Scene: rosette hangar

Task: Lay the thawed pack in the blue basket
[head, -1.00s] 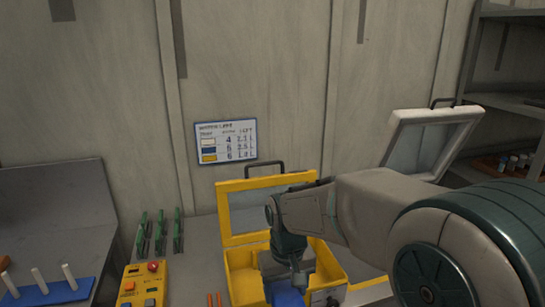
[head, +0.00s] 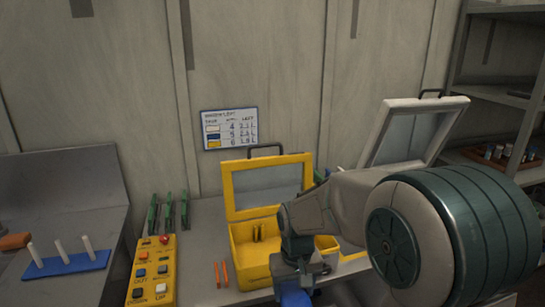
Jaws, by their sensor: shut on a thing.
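My gripper (head: 298,268) points down in front of the open yellow cool box (head: 245,258), at the bottom of the head view. It is shut on a blue thing (head: 292,293), which looks like the pack. The fingers and the lower part of the pack are partly hidden by my wrist and the frame edge. The yellow box has its lid up, and dark upright items (head: 258,233) show inside. I cannot make out a separate blue basket in this view.
Left of the box are orange sticks (head: 221,274), a yellow button panel (head: 153,268) and green upright pieces (head: 168,214). A blue peg base (head: 66,264) stands further left. A white lid (head: 415,130) stands open behind my arm. A chart (head: 231,128) hangs on the wall.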

